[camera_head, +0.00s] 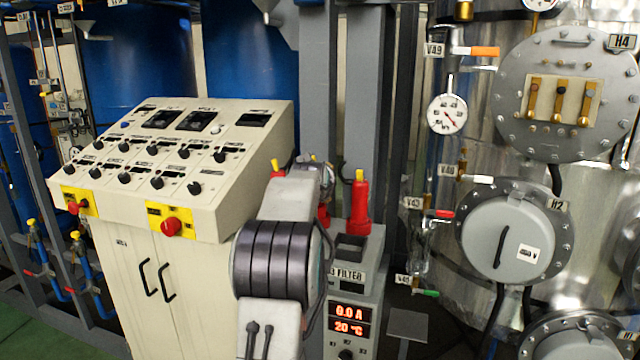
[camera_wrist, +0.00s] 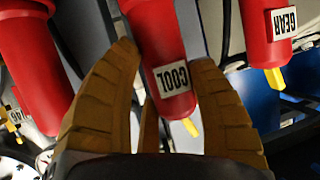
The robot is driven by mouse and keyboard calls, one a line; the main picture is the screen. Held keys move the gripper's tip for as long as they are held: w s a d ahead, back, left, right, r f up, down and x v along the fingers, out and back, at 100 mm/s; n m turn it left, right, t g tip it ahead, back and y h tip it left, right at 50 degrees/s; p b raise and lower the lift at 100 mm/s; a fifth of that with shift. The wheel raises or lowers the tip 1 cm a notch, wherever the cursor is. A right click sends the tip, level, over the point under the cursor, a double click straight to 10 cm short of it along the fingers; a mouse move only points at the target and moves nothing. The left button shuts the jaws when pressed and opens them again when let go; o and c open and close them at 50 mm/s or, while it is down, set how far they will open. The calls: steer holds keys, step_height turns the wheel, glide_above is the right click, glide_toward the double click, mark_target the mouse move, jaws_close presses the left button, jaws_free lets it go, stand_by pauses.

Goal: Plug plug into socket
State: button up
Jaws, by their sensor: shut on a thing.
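The plug labelled COOL (camera_wrist: 160,45) is a red cylinder with a yellow tip, in the middle of the wrist view. The yellow-brown fingers of my gripper (camera_wrist: 164,62) are around it and shut on it. In the head view my arm hides most of the gripper (camera_head: 315,168). A red plug (camera_head: 360,205) stands upright on the grey box at the right of my arm. Part of another red plug (camera_head: 323,215) shows beside my arm. I cannot tell which one is COOL there. A dark square recess (camera_head: 352,246) is in the box top; I cannot tell whether it is a socket.
In the wrist view a red GEAR plug (camera_wrist: 268,30) is at the right and another red plug (camera_wrist: 30,70) at the left. The grey FILTER box (camera_head: 372,285) has a red display. A beige control console (camera_head: 180,215) stands left, a metal tank (camera_head: 590,190) with gauges right.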

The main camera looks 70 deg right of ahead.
steer(key=shift+f+b, duration=0.75)
steer(key=shift+f, duration=0.1)
steer(key=o, duration=1.1)
steer(key=shift+o, duration=1)
steer(key=shift+f, duration=0.1)
steer(key=v, duration=1.2)
